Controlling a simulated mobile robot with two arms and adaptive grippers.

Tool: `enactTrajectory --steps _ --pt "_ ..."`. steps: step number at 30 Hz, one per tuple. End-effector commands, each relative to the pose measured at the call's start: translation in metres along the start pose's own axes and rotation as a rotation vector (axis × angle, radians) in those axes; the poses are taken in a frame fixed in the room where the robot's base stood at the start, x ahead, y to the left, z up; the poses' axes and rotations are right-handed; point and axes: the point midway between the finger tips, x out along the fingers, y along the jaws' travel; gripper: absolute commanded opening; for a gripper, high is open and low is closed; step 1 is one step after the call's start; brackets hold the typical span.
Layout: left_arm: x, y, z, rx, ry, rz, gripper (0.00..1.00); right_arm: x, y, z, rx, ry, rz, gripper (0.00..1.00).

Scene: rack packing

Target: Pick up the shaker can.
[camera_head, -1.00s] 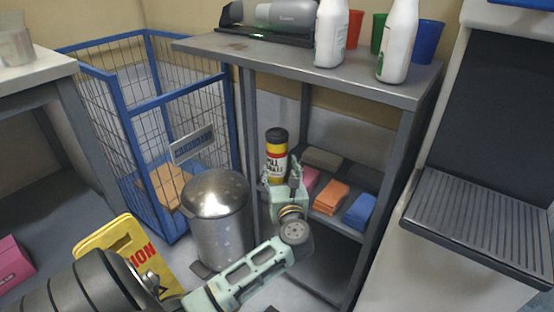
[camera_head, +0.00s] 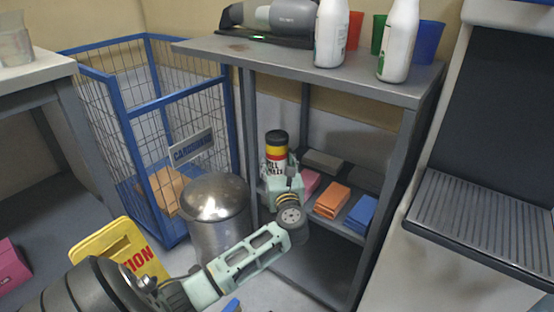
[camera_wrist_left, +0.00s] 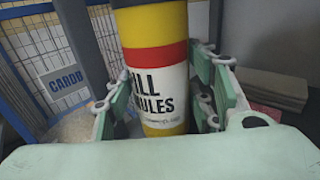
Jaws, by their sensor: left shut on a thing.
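The shaker can (camera_head: 277,150) stands upright at the left end of the rack's middle shelf. It has a black lid, yellow and red bands and a white label with dark lettering. My left gripper (camera_head: 276,187) is shut on its lower part. In the left wrist view the can (camera_wrist_left: 155,70) fills the space between the fingers of the left gripper (camera_wrist_left: 166,108), one on each side. I cannot tell whether the can's base touches the shelf. My right gripper is not in view.
Folded cloths in pink, orange (camera_head: 332,200) and blue (camera_head: 361,214) lie right of the can on the shelf. White bottles (camera_head: 331,35) and cups stand on the rack's top (camera_head: 300,62). A metal bin (camera_head: 215,215) and blue wire cage (camera_head: 128,130) stand to the left.

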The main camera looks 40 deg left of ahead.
Motion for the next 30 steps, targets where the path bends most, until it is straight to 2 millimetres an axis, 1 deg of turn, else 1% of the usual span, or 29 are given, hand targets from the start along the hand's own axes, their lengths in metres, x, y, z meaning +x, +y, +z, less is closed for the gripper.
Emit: enactTrajectory --steps 1,4,14,20,23,24,27,28,30 --pt "0.0 0.0 0.0 0.0 0.0 0.001 0.17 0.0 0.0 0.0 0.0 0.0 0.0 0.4" --pt "0.0 0.0 0.0 0.0 0.0 0.001 0.09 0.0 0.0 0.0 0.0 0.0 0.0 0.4" --pt "0.0 0.0 0.006 -0.002 -0.003 0.001 0.09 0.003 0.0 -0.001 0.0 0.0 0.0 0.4" --pt "0.0 0.0 0.027 -0.004 -0.002 0.001 0.09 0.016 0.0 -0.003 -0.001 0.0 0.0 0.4" --pt "0.0 -0.001 0.047 -0.007 -0.003 0.0 0.09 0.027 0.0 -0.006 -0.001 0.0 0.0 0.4" --pt "-0.004 -0.005 0.051 -0.007 0.0 -0.002 0.09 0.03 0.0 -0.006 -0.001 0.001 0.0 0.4" --pt "-0.02 -0.022 0.063 -0.009 0.001 -0.004 0.09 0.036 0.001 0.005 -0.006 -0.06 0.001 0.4" --pt "-0.022 -0.024 0.063 -0.007 0.001 -0.002 0.09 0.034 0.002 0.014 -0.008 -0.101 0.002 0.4" --pt "-0.028 -0.031 0.069 -0.005 0.0 -0.001 0.09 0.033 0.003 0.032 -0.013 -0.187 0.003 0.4"
